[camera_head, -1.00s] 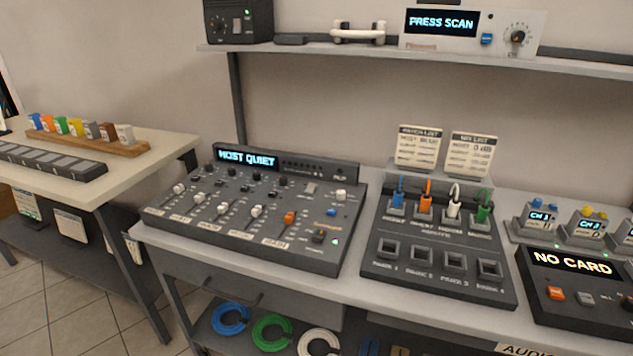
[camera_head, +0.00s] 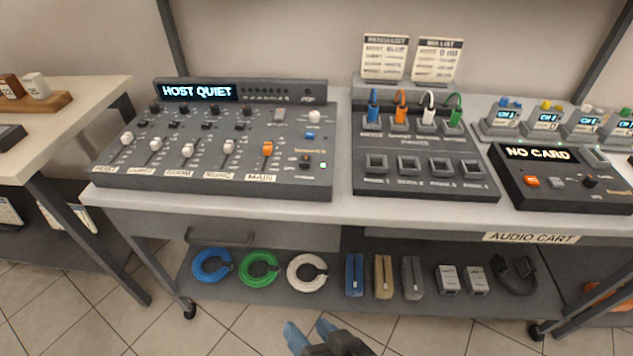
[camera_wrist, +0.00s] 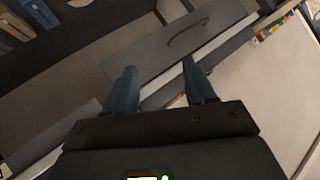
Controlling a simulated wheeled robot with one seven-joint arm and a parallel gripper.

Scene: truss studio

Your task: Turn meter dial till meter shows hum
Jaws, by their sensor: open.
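The grey mixer console (camera_head: 215,140) stands on the left of the cart top, and its display (camera_head: 196,92) reads "HOST QUIET". Labels by the knobs are too small to read, so I cannot tell which is the meter dial. My gripper (camera_head: 309,330) is at the bottom of the head view, low in front of the cart and apart from the console. In the wrist view the gripper (camera_wrist: 158,68) is open and empty.
A patch unit (camera_head: 425,192) with coloured plugs and a "NO CARD" unit (camera_head: 565,190) stand to the right. The lower shelf (camera_head: 330,290) holds cable coils and small cases. A handled drawer front (camera_wrist: 150,55) is ahead of my gripper. The side table (camera_head: 85,120) is at left.

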